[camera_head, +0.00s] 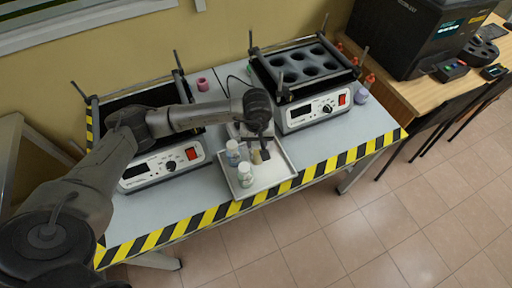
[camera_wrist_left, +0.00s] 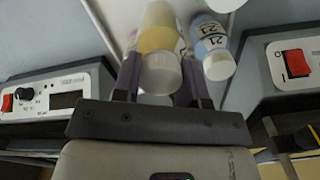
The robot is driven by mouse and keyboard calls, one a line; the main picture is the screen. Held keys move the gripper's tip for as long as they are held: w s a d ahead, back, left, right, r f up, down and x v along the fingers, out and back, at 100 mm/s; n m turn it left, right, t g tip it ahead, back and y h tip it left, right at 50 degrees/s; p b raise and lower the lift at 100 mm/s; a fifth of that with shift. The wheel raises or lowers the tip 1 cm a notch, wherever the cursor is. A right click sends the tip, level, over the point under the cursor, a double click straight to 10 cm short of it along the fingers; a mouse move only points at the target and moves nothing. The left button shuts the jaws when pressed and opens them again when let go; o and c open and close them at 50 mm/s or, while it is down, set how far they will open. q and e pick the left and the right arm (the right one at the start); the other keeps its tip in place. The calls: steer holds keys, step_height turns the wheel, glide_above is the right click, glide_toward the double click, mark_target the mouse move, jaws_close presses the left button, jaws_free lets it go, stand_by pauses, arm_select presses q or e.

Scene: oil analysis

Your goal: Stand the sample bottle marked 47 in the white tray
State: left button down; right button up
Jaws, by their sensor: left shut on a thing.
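My left gripper (camera_head: 262,153) is over the white tray (camera_head: 276,176) and is shut on a sample bottle with yellowish contents (camera_head: 256,157). In the left wrist view this bottle (camera_wrist_left: 159,45) sits between the two fingers, its white cap toward the camera. Its number cannot be read. I cannot tell whether its base touches the tray. Two other white-capped bottles stand in the tray, a bluish one (camera_head: 233,152) and one nearer the front edge (camera_head: 245,175). In the left wrist view a bluish bottle marked 21 (camera_wrist_left: 213,46) is close beside the held one. My right gripper is not in view.
Two instruments with black racks flank the tray, one at left (camera_head: 160,165) and one at right (camera_head: 315,108). A pink item (camera_head: 203,84) lies behind on the table. The tray's front right part is clear. Yellow-black tape (camera_head: 330,163) marks the table's front edge.

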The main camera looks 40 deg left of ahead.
arm_select(q)
steer(key=shift+s+a+f, duration=0.1)
steer(key=shift+f, duration=0.4)
steer(key=shift+f+b, duration=0.35)
steer(key=shift+f, duration=1.25)
steer(key=shift+f, duration=0.15)
steer(key=c, duration=0.7)
jaws_free()
